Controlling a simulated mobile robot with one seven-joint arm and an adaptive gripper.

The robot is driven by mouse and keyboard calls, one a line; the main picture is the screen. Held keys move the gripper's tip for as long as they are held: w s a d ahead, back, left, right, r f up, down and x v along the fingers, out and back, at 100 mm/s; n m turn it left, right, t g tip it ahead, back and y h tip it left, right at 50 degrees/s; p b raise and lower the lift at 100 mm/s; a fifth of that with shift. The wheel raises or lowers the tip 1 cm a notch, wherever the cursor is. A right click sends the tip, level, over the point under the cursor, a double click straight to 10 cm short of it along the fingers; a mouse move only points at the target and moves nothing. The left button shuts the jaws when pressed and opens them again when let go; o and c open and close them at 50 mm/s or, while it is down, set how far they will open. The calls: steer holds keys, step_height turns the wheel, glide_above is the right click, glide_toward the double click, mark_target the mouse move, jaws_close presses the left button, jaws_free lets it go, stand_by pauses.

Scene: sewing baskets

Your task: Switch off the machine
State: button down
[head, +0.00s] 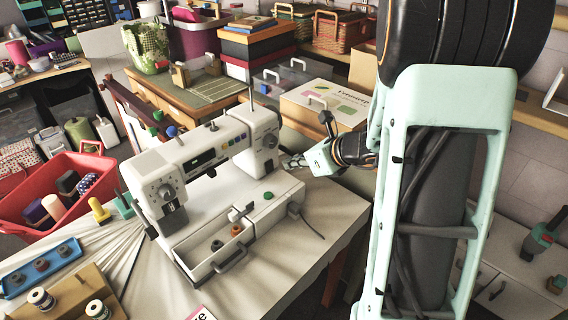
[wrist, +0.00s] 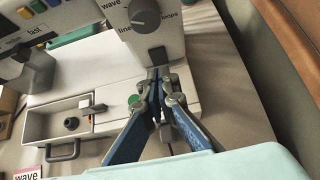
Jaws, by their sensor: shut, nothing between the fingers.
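A white sewing machine (head: 215,160) stands on a pale table, its arm running from a dial head at left to a right column. In the wrist view, the column (wrist: 150,45) carries a round dark dial (wrist: 144,15) with lettering around it. A small dark part, possibly a switch, sits low on the column, partly hidden by my fingertips. My gripper (head: 290,161) is at the right side of the column. In the wrist view, my gripper (wrist: 157,74) has its fingertips together and empty, pointing at the column's foot; contact cannot be told. A green button (wrist: 133,99) lies left of the fingers.
An open drawer (wrist: 65,120) with small dark parts is at the machine's front. A red basket (head: 60,190) with spools stands left, with a blue tray (head: 40,265) below it. Boxes (head: 320,105) stand behind my gripper. A cable trails over the table's right side.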

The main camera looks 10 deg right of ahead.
steer(key=s+d+r+p, duration=0.1)
steer(key=s+d+r, duration=0.1)
steer(key=r, duration=0.4)
steer(key=shift+s+d, duration=0.3)
steer(key=shift+s, duration=0.55)
steer(key=shift+r, duration=0.1)
